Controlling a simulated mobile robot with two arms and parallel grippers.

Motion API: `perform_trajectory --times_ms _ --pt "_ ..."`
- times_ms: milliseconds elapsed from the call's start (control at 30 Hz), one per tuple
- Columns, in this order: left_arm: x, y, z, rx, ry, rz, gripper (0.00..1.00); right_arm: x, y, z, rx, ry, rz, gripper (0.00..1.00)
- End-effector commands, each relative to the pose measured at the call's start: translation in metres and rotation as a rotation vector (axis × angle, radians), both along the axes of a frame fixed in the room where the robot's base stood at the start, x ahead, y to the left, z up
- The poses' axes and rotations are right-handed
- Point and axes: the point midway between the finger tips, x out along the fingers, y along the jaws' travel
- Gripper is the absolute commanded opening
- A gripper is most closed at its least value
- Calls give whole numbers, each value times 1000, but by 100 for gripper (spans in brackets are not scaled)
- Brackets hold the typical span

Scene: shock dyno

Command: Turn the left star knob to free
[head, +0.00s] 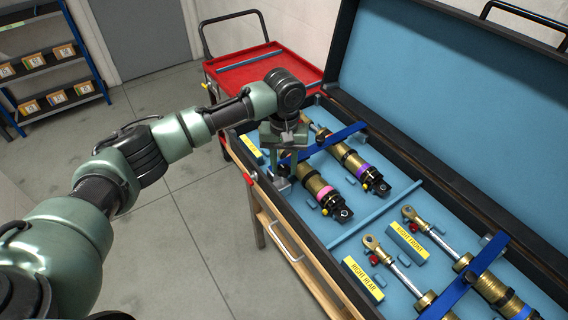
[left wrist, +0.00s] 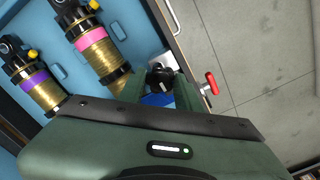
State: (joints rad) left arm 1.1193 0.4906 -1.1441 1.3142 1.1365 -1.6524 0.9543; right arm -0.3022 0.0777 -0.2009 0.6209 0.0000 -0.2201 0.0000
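The left star knob (left wrist: 159,77) is a small black knob with a white mark, seen in the left wrist view beside a pale metal bracket. My left gripper (left wrist: 160,88) points down over it, with one green finger on each side of the knob. The fingers stand apart, and I see no clear contact with the knob. In the head view my left gripper (head: 286,158) is at the near left end of the case, and its fingers and wrist hide the knob. A blue strap (head: 335,138) crosses the shocks there. My right gripper is not in view.
A pink-banded shock (head: 318,187) and a purple-banded shock (head: 355,165) lie close to my gripper. A red-handled clamp (left wrist: 211,83) sits at the case edge. The open lid (head: 470,80) rises behind.

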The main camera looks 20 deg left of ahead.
Motion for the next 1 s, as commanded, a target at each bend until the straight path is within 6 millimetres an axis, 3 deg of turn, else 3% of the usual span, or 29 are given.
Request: perform_trajectory --times_ms 367,1000 --pt "0 1 4 0 2 -91 0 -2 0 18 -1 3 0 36" --pt "0 0 4 -1 1 -657 0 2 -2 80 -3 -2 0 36"
